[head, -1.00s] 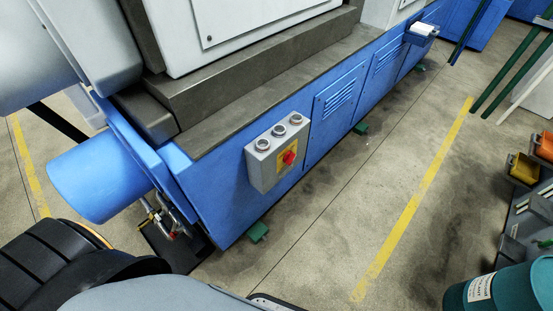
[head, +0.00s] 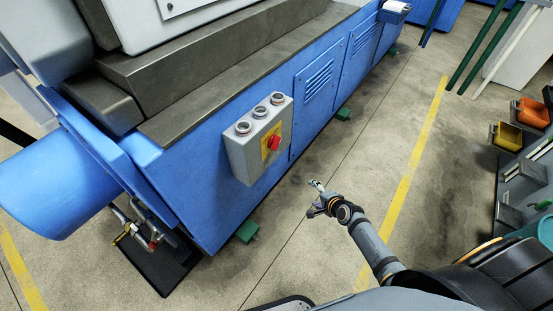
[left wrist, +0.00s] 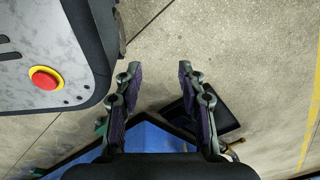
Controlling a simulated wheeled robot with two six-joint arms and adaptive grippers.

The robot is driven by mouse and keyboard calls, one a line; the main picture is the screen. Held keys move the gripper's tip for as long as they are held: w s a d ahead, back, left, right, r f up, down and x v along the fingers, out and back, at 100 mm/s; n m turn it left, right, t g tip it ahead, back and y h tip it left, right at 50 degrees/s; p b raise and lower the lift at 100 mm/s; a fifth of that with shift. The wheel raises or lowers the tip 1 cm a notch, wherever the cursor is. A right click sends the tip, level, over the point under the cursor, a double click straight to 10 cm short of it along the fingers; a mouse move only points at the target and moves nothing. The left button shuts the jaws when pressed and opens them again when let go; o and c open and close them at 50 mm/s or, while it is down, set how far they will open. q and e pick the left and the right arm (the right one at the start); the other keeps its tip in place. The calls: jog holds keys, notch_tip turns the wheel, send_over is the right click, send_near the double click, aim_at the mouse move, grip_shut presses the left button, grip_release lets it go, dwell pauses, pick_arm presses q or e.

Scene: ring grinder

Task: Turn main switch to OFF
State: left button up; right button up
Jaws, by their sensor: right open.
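The main switch is a red rotary knob (head: 274,143) on a yellow plate. It sits on the front of a grey control box (head: 246,158), which is fixed to the side of the blue machine (head: 201,198). The exact angle of the knob is too small to tell. My right gripper (head: 314,190) is open and empty, to the right of and below the box in the head view, apart from it. My left gripper (left wrist: 157,68) is open and empty in the left wrist view, with bare floor beyond its fingers. It is not in the head view.
Three round buttons (head: 260,112) are on top of the box. A green machine foot (head: 247,232) and a dark mat (head: 165,266) with hose fittings are low by the machine. Open floor extends to the yellow line (head: 415,170). Orange and yellow bins (head: 508,136) stand at the right.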

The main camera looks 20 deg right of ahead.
jog(key=w+a+r+m+t+y+b, duration=0.1)
jog(key=w+a+r+m+t+b, duration=0.15)
jog(key=w+r, duration=0.3)
jog(key=m+t+y, duration=0.2)
jog(key=m+y, duration=0.1)
send_near(278, 145)
jog(key=shift+g, duration=0.35)
jog(key=b+x, duration=0.1)
jog(key=x, duration=0.2)
jog(key=b+x, duration=0.1)
jog(key=x, duration=0.1)
jog(key=b+x, duration=0.1)
jog(key=x, duration=0.2)
jog(key=shift+w+r, duration=0.2)
jog(key=shift+w, duration=0.2)
pick_arm(q)
jog(key=w+f, duration=0.4)
jog(key=w, duration=0.1)
jog(key=shift+w+f, duration=0.15)
jog(key=shift+f, duration=0.25)
pick_arm(e)
jog(key=shift+w+a, duration=0.15)
jog(key=shift+w, duration=0.15)
jog(key=c, duration=1.2)
